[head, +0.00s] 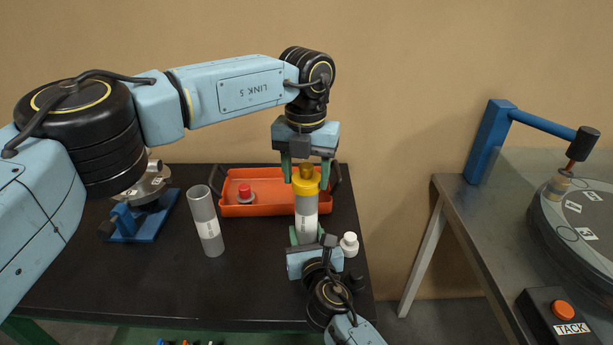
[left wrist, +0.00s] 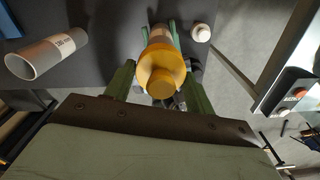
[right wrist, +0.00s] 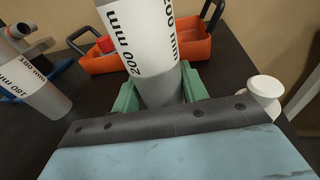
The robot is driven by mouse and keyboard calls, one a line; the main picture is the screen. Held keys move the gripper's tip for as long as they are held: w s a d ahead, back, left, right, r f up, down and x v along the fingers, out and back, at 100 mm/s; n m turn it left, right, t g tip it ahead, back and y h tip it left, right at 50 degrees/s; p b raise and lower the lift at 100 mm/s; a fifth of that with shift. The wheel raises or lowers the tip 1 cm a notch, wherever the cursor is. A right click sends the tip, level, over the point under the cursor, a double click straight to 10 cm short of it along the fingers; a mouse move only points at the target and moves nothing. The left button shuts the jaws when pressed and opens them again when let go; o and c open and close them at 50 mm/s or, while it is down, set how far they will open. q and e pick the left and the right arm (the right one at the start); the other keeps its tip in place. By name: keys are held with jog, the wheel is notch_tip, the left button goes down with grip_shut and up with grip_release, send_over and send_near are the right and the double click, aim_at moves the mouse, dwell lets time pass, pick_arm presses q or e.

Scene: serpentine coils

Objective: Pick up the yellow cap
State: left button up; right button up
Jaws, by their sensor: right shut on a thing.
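The yellow cap (head: 306,187) sits on top of an upright grey tube (head: 306,222). In the left wrist view the cap (left wrist: 161,73) lies between my left fingers with a gap on each side. My left gripper (head: 306,172) points down from above, open around the cap. My right gripper (head: 304,236) is shut on the lower part of the tube. In the right wrist view the tube (right wrist: 140,40) reads 200 mm and stands between the green fingers; its cap is out of that view.
A second grey tube (head: 206,222), open at the top, stands to the left. An orange tray (head: 270,210) with a red-topped part (head: 245,192) is behind. A white knobbed piece (head: 349,244) is just right of the held tube. A blue stand (head: 140,222) is at the left.

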aim_at(306, 166)
pick_arm(q)
jog(key=shift+c, duration=1.4)
pick_arm(e)
jog(key=shift+r, duration=0.1)
pick_arm(q)
jog(key=shift+r, duration=0.1)
notch_tip(306, 166, up, 10)
jog(key=shift+f, duration=0.1)
notch_tip(306, 166, up, 6)
dwell(0.4)
jog(key=shift+f+b, duration=0.3)
pick_arm(e)
jog(key=shift+f, duration=0.4)
pick_arm(q)
jog(key=shift+f, duration=0.25)
pick_arm(e)
jog(key=shift+f, duration=0.3)
